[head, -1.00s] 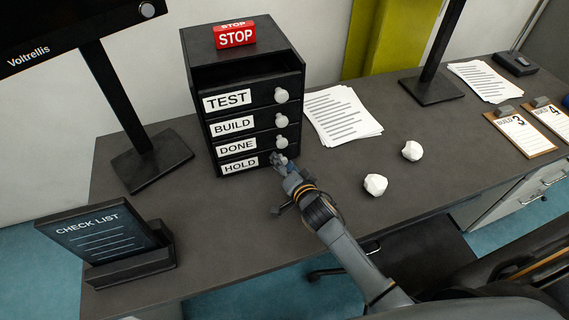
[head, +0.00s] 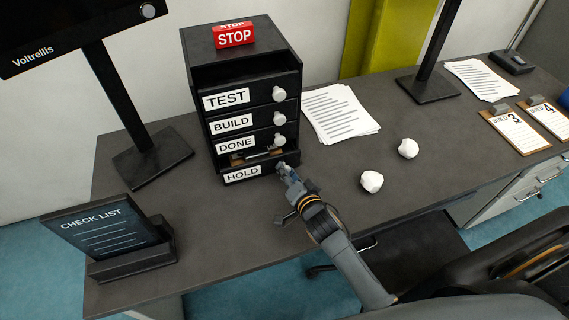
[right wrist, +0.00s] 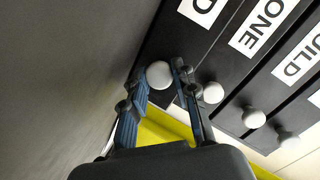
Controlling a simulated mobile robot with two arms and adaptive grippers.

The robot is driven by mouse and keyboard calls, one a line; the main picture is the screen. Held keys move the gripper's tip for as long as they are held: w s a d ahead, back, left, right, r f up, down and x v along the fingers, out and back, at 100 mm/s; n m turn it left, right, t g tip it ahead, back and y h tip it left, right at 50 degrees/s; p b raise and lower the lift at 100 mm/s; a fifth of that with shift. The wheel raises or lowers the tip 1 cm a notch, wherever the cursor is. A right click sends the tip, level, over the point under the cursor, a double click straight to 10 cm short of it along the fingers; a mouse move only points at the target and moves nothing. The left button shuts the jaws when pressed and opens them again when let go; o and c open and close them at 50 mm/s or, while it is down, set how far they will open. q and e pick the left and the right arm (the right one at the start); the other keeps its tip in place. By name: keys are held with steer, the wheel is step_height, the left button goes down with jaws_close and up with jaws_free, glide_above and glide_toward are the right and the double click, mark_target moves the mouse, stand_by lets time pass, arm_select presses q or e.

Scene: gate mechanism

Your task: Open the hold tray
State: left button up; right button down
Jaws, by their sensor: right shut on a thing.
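The HOLD tray (head: 244,174) is the bottom drawer of a black drawer unit (head: 203,71) on the desk. It is pulled out part way, and a gap above its front shows something light brown inside. My right gripper (head: 284,169) is shut on the HOLD tray's knob at the lower right of its front. In the right wrist view the round white knob (right wrist: 159,75) sits between the two fingers. The TEST (head: 228,98), BUILD (head: 231,124) and DONE (head: 234,143) trays are shut. My left gripper is not in view.
A red STOP sign (head: 234,36) stands on the unit. Papers (head: 338,112) lie to its right, with two crumpled paper balls (head: 372,181) (head: 408,148) nearer. A check list stand (head: 110,232) is at the front left. The desk before the drawers is clear.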

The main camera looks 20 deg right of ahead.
steer(key=v, duration=0.2)
steer(key=f+p+v, duration=0.1)
steer(key=v, duration=0.2)
steer(key=p+v, duration=0.1)
steer(key=v, duration=0.1)
steer(key=shift+s+f, duration=0.2)
steer(key=shift+s, duration=0.4)
steer(key=s+p, duration=0.4)
steer(key=s, duration=0.8)
steer(key=shift+s+d+f, duration=0.1)
steer(key=shift+s+d, duration=0.05)
steer(key=shift+s, duration=0.05)
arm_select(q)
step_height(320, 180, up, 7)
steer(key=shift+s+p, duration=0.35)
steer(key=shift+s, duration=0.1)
arm_select(e)
steer(key=shift+s+f, duration=0.15)
steer(key=shift+s, duration=0.75)
steer(key=c, duration=1.2)
jaws_free()
steer(key=shift+s, duration=0.1)
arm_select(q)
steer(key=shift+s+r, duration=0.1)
arm_select(e)
steer(key=shift+o, duration=0.9)
steer(key=shift+s, duration=0.1)
